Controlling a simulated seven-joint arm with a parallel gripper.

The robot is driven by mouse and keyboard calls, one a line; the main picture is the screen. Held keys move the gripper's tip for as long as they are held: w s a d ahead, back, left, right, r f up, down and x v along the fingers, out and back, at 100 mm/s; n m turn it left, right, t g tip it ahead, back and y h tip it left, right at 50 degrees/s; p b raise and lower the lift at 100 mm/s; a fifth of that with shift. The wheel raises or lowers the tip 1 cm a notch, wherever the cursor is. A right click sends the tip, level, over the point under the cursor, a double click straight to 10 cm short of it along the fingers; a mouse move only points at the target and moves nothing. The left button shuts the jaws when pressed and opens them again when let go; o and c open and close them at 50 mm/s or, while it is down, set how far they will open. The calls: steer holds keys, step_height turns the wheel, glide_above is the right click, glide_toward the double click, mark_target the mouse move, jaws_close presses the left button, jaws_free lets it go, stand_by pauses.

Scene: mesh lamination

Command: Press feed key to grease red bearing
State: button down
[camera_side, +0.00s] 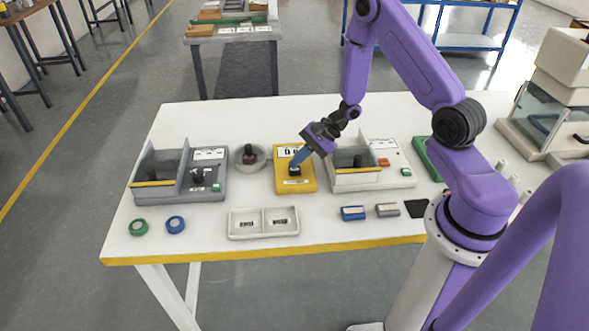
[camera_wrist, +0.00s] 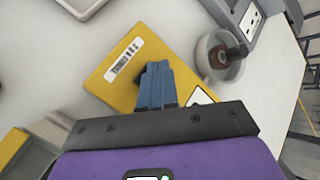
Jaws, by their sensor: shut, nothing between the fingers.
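My gripper (camera_side: 294,163) is shut and empty, its blue fingers pointing down at a yellow block (camera_side: 301,186) with a white label. The fingers also show in the wrist view (camera_wrist: 154,72), over the yellow block (camera_wrist: 112,88) and hiding its middle. A small black part (camera_side: 294,171) shows on the block at the fingertips; I cannot tell whether they touch it. A round grey dish (camera_side: 238,163) with a dark red and black knobbed part (camera_side: 249,153) stands just left of the block.
A grey station (camera_side: 220,164) with a green button stands left, a white station (camera_side: 400,173) with orange and green keys right. A two-part white tray (camera_side: 263,236), green ring (camera_side: 138,227), blue ring (camera_side: 175,224), blue block (camera_side: 352,213) and grey block (camera_side: 387,210) lie in front.

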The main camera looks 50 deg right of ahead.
mark_target(297, 168)
steer(key=shift+f, duration=0.55)
stand_by(0.6)
steer(key=shift+r, duration=1)
steer(key=shift+r, duration=0.1)
steer(key=shift+r, duration=2.4)
steer(key=shift+w, duration=0.15)
stand_by(0.8)
steer(key=shift+s+a+r+m+t+h, duration=0.15)
steer(key=shift+r+m+t+h, duration=0.75)
steer(key=shift+m, duration=0.6)
steer(key=shift+s+a+r+m+t+h, duration=0.15)
steer(key=shift+r+m+t+h, duration=0.7)
steer(key=shift+m, duration=0.65)
